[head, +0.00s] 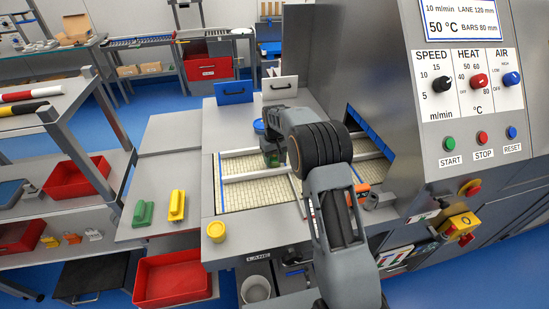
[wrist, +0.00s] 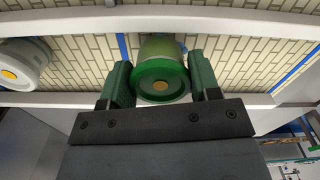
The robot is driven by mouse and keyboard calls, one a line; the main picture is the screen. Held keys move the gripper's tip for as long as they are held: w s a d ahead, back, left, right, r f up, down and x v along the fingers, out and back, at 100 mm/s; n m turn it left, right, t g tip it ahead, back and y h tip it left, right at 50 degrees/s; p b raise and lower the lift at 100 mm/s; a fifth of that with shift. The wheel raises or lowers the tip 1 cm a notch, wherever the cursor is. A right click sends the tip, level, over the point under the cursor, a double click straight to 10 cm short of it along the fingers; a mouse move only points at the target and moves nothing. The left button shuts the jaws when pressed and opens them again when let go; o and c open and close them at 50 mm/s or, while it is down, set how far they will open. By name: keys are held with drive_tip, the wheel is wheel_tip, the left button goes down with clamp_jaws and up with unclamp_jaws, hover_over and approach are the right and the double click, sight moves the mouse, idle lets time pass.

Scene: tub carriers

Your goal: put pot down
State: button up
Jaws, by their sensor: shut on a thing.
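My gripper (wrist: 160,88) is shut on a pot (wrist: 160,74) with a green rim, a pale green body and an orange-yellow disc in its middle. One finger is on each side of it. In the head view my gripper (head: 272,152) is over the conveyor belt (head: 235,192), partly hidden by my arm. The belt also shows in the wrist view (wrist: 92,58) as cream slats between two pale bars. The pot lies between these bars in the picture; I cannot tell whether it touches the belt. A grey-white pot (wrist: 22,62) stands at the left in the wrist view.
A blue-topped thing (head: 259,127) is just beyond my gripper. A yellow pot (head: 216,231) stands at the belt's near left corner. Green (head: 143,213) and yellow (head: 177,205) blocks lie on the left table. The machine housing (head: 355,60) rises at the right. Belt at the near left is clear.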

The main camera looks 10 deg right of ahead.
drive_tip(key=shift+f, duration=0.6)
drive_tip(key=shift+f, duration=0.1)
drive_tip(key=shift+f, duration=0.15)
drive_tip(key=o, duration=0.9)
drive_tip(key=shift+o, duration=0.2)
